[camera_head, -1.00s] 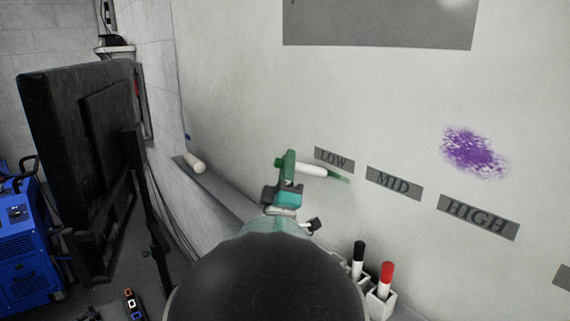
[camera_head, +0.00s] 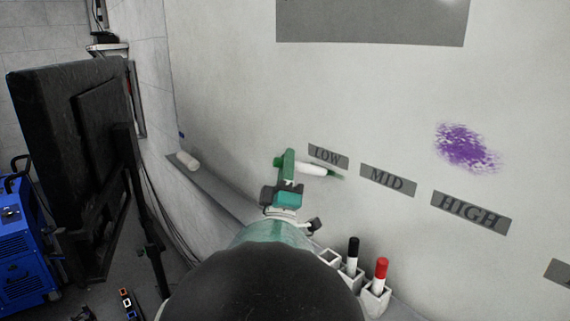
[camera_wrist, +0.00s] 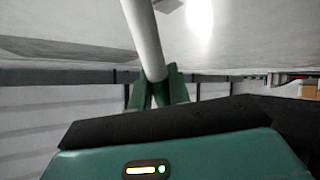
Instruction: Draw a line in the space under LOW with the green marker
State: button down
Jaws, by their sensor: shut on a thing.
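The green marker (camera_head: 312,169) has a white body and green ends. My gripper (camera_head: 287,168) is shut on it near its left end in the head view. The marker points right, toward the whiteboard (camera_head: 235,80). Its green tip end is below the LOW label (camera_head: 328,156). A short green streak shows there, but I cannot tell tip from ink, or whether the tip touches the board. In the wrist view the white marker body (camera_wrist: 144,38) rises from between my green fingers (camera_wrist: 159,90); its tip is out of view.
MID (camera_head: 387,180) and HIGH (camera_head: 470,211) labels are to the right, with a purple scribble (camera_head: 466,147) above HIGH. A black marker (camera_head: 352,256) and a red marker (camera_head: 380,275) stand in holders. A white cylinder (camera_head: 188,160) lies on the ledge (camera_head: 215,190).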

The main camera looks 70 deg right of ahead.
aim_at(298, 169)
jog(key=shift+s+a, duration=0.25)
jog(key=shift+s, duration=0.25)
jog(key=shift+s, duration=0.1)
jog(key=shift+s+a, duration=0.25)
jog(key=shift+s, duration=0.25)
jog(key=shift+s+a, duration=0.4)
jog(key=shift+s, duration=0.25)
jog(key=shift+w+d, duration=0.1)
jog(key=shift+w+d, duration=0.25)
jog(key=shift+w, duration=0.35)
jog(key=shift+w+d, duration=0.35)
jog(key=shift+w, duration=0.25)
